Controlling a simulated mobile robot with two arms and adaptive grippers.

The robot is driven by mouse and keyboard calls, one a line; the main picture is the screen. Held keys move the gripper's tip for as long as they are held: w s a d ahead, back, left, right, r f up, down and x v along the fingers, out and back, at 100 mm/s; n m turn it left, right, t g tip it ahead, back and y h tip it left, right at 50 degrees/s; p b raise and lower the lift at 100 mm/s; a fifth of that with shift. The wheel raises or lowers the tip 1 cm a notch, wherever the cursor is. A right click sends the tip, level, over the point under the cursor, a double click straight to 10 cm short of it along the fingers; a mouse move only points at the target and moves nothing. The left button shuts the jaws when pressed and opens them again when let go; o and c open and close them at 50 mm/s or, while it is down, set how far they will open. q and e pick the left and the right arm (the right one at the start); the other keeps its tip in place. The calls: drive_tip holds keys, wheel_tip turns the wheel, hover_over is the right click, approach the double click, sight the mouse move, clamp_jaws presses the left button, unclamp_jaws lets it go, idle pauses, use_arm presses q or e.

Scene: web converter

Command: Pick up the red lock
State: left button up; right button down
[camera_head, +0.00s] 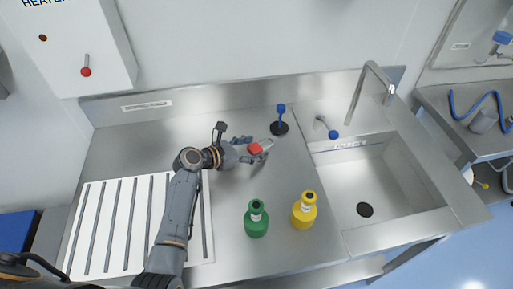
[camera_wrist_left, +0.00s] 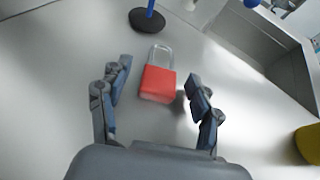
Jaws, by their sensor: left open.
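The red lock (camera_wrist_left: 158,84) lies on the steel counter, with its silver shackle pointing away from my gripper in the left wrist view. It also shows in the head view as a small red body (camera_head: 255,149) with its grey shackle to the right. My left gripper (camera_wrist_left: 157,78) is open, with one finger on each side of the lock's body and a gap visible on both sides. In the head view my left gripper (camera_head: 258,150) partly surrounds the lock. My right gripper is not in view.
A blue lever on a black base (camera_head: 280,128) stands just beyond the lock. A green bottle (camera_head: 256,221) and a yellow bottle (camera_head: 304,212) stand toward the counter's front. A sink (camera_head: 395,200) with a tap is at right, a slotted white board (camera_head: 100,225) at left.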

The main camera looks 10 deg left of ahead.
use_arm(q)
clamp_jaws()
drive_tip(key=shift+r, duration=0.1)
drive_tip(key=shift+r, duration=0.25)
wheel_tip(320, 180, up, 2)
drive_tip(key=shift+r, duration=0.15)
drive_tip(key=s+r, duration=1)
drive_tip(key=s, duration=0.4)
drive_tip(key=shift+a+b, duration=0.4)
